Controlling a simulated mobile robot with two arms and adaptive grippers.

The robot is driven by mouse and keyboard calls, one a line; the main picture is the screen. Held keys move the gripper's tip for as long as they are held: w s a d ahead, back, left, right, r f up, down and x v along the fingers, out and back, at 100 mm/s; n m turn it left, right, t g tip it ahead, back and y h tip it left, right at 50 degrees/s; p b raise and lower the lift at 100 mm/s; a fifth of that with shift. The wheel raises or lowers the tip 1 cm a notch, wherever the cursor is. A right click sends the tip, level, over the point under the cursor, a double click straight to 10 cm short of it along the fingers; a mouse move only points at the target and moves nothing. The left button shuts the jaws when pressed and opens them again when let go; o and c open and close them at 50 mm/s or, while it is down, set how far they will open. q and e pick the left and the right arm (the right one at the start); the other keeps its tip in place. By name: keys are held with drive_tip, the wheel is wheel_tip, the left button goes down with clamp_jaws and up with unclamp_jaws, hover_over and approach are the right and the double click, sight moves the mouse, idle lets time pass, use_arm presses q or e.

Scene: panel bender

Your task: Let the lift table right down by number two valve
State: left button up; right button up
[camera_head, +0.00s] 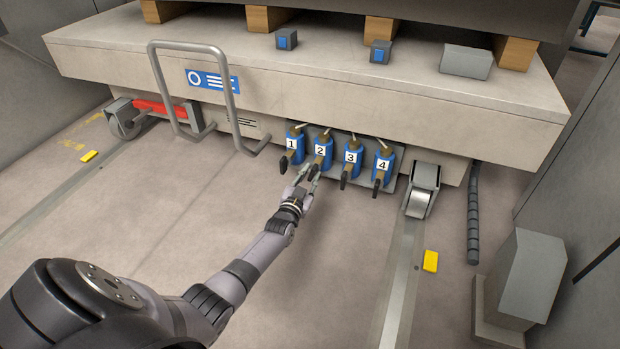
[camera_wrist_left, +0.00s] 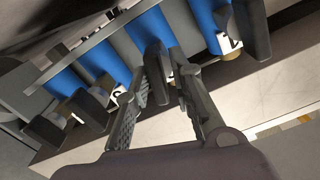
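The lift table (camera_head: 300,85) is a thick pale slab at the back, with four blue valves on its near side numbered 1 to 4 from the left. Number two valve (camera_head: 321,151) has a dark handle hanging at its lower end. My left gripper (camera_head: 307,178) is just in front of and below that valve, fingers pointing at it. In the left wrist view my left gripper (camera_wrist_left: 165,62) has its fingers spread. A dark handle (camera_wrist_left: 157,82) shows between them, nearer the left finger; contact cannot be told. My right gripper is out of view.
Valve 1 (camera_head: 292,149) and valve 3 (camera_head: 351,158) hang close on either side. A grey tube handle (camera_head: 233,95) stands out at the left. A roller (camera_head: 422,192) and grey post (camera_head: 530,275) are at the right. The floor in front is open.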

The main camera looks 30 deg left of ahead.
use_arm(q)
clamp_jaws()
drive_tip(key=shift+m, duration=0.3)
drive_tip(key=shift+r+m+p, duration=0.1)
drive_tip(key=shift+m+p, duration=0.7)
drive_tip(key=shift+m, duration=0.4)
drive_tip(key=m, duration=0.2)
drive_tip(key=shift+m+p, duration=0.3)
drive_tip(key=shift+m, duration=0.1)
drive_tip(key=m, duration=0.8)
drive_tip(key=shift+a+m+b, duration=0.1)
drive_tip(key=shift+m+b, duration=0.2)
drive_tip(key=shift+o, duration=1.6)
unclamp_jaws()
